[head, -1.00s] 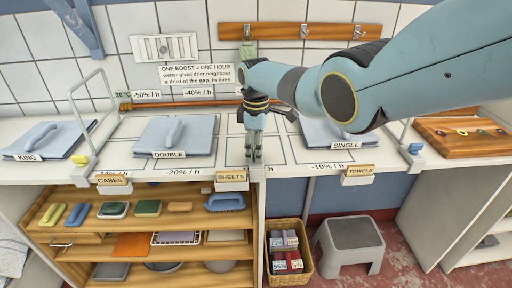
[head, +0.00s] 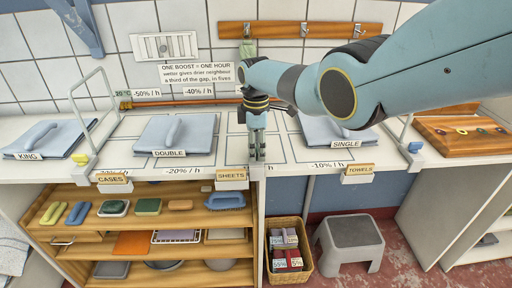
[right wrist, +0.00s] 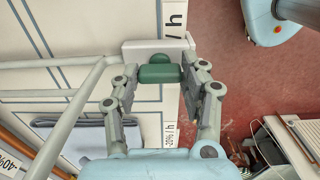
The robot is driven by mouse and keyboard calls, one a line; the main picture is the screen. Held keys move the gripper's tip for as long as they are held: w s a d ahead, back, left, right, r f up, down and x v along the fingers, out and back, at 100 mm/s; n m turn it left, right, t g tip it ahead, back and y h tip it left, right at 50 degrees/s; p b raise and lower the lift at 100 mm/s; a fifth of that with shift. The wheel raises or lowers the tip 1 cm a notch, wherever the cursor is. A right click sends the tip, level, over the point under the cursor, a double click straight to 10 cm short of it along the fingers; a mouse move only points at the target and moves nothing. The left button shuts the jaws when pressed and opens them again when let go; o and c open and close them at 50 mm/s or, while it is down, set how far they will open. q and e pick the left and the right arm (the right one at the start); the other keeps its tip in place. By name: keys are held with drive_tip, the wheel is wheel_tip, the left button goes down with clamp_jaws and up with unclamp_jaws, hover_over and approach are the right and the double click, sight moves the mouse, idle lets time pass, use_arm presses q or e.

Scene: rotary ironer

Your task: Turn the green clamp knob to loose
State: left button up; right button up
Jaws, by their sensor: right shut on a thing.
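The green clamp knob (right wrist: 160,73) shows in the right wrist view as a short dark green bar with a rounded part behind it. It sits at a white clamp block (right wrist: 135,47) on the worktop's front edge. My right gripper (right wrist: 163,76) is shut on the knob, with one finger on each side. In the head view my right gripper (head: 257,156) points down at the front edge and hides the knob. I cannot read the knob's setting. My left gripper is not in view.
A yellow knob (head: 82,160) and a blue knob (head: 415,148) sit on clamps to left and right. Wire frames (head: 98,105) rise beside folded cloths (head: 175,135). Shelves below hold brushes and trays. A grey stool (head: 350,235) and a basket (head: 289,223) stand underneath.

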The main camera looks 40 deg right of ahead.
drive_tip(key=o, duration=1.2)
drive_tip(key=shift+r, duration=0.1)
wheel_tip(320, 180, up, 12)
drive_tip(key=shift+f, duration=0.1)
